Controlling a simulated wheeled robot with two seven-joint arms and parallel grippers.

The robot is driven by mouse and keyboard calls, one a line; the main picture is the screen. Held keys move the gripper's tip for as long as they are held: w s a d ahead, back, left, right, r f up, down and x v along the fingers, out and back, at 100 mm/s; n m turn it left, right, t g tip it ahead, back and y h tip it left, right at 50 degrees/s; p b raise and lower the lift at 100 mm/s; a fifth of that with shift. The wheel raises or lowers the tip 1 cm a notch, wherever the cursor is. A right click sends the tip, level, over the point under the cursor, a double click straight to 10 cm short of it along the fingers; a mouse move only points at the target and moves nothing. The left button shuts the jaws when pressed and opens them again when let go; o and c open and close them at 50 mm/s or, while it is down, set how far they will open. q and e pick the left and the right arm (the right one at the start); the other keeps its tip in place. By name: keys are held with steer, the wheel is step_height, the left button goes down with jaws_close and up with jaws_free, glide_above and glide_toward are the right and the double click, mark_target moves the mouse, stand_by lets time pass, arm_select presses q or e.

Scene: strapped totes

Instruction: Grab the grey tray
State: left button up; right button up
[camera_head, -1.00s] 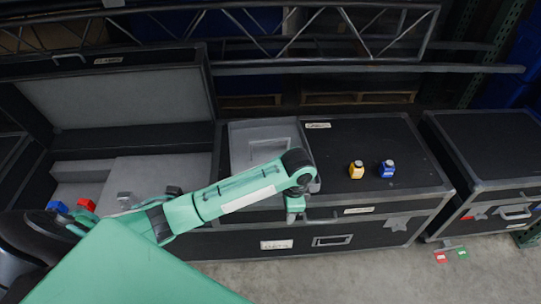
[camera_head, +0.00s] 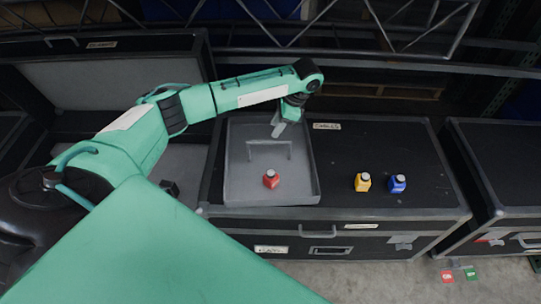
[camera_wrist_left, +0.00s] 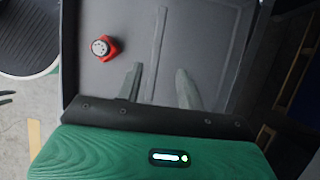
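The grey tray (camera_head: 240,188) lies on the left part of the lid of a black case, with a raised handle bar (camera_head: 268,142) across it. A small red bottle (camera_head: 271,179) stands in the tray. My left gripper (camera_head: 279,128) is over the tray's far part, near the handle, pointing down. In the left wrist view its two fingers (camera_wrist_left: 159,85) are apart, with the grey tray (camera_wrist_left: 208,35) below them and a handle-like strip running between them. The red bottle (camera_wrist_left: 104,47) is left of the fingers there. My right gripper is not in view.
A yellow bottle (camera_head: 363,182) and a blue bottle (camera_head: 397,184) stand on the black case (camera_head: 345,145), right of the tray. Another black case (camera_head: 500,160) is at the right. A metal truss (camera_head: 340,20) spans the back. An open case lies left, partly behind my arm.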

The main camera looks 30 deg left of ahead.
mark_target(270, 141)
arm_select(q)
steer(key=x, duration=0.9)
steer(key=shift+s+d+f, duration=0.2)
steer(key=shift+d, duration=0.05)
steer(key=shift+f, duration=0.1)
steer(key=shift+f+p, duration=0.25)
steer(key=shift+p, duration=0.15)
stand_by(0.4)
steer(key=shift+c, duration=0.5)
jaws_close()
stand_by(0.8)
